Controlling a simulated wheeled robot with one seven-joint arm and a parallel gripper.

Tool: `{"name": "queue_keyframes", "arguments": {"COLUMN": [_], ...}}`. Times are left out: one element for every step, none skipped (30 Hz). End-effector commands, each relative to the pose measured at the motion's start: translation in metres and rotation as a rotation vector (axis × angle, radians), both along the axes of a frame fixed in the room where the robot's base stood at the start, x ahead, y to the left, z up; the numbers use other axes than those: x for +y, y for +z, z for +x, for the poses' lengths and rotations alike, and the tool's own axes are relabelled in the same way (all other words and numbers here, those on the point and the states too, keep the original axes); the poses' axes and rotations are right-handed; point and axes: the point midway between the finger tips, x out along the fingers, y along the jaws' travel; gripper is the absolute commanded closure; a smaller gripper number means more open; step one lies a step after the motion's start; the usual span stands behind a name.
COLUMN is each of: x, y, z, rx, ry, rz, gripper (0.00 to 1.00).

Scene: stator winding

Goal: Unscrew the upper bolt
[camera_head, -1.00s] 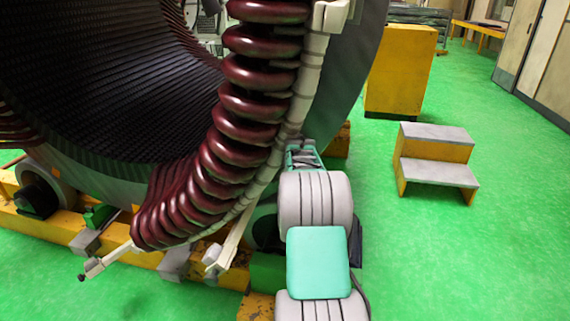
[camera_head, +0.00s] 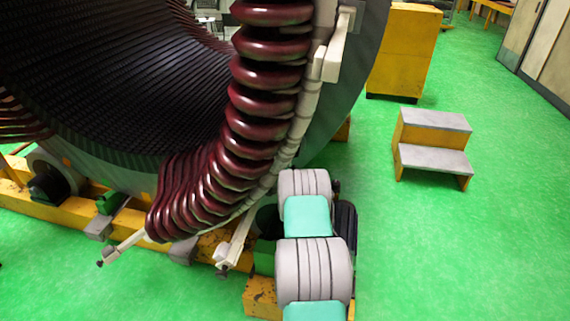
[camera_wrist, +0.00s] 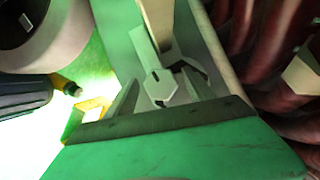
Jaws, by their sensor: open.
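In the wrist view my gripper (camera_wrist: 160,92) is open, its two fingers spread above a dark bar on the green palm. A pale plate with a hexagonal-looking part (camera_wrist: 160,84) shows between and beyond the fingers; I cannot tell if this is the bolt, or if the fingers touch it. A cream bar (camera_wrist: 157,25) rises above it. In the head view a white bracket (camera_head: 333,50) sits high at the right edge of the stator, beside the dark red coils (camera_head: 262,105). The upper bolt is not clear there, and my gripper is hidden.
The stator ring (camera_head: 110,80) stands on a yellow frame (camera_head: 125,222). Pale clamps (camera_head: 122,248) stick out low at the front. Yellow steps (camera_head: 433,143) and a yellow cabinet (camera_head: 403,50) stand to the right, with open green floor (camera_head: 440,250) around them.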

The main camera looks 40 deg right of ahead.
Motion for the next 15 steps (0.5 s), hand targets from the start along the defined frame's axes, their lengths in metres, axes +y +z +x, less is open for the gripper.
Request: {"name": "queue_keyframes", "arguments": {"x": [-0.0023,-0.0034,-0.0040,-0.0044,-0.0047,-0.0048,-0.0048,-0.0048,-0.0047,-0.0047,-0.0047,-0.0047,-0.0047,-0.0047,-0.0046], "y": [-0.0009,-0.0012,-0.0023,-0.0026,-0.0026,-0.0023,-0.0022,-0.0021,-0.0020,-0.0020,-0.0020,-0.0020,-0.0020,-0.0020,-0.0019], "z": [0.0038,0.0053,0.0064,0.0070,0.0074,0.0076,0.0076,0.0075,0.0075,0.0075,0.0074,0.0074,0.0074,0.0074,0.0075], "rx": [-0.001,-0.001,0.000,0.001,0.001,0.000,0.000,0.000,0.000,0.000,0.000,0.000,0.000,0.000,0.000], "ry": [0.001,0.000,0.000,0.000,0.000,0.001,0.001,0.001,0.001,0.001,0.001,0.001,0.001,0.001,0.001], "rz": [0.000,-0.001,0.000,0.001,0.001,0.000,0.000,0.000,0.000,0.000,0.000,0.000,0.000,0.000,0.000], "gripper": [0.38,0.38,0.38,0.38,0.38,0.38,0.38,0.38,0.38,0.38,0.39,0.43,0.45,0.48,0.51]}}
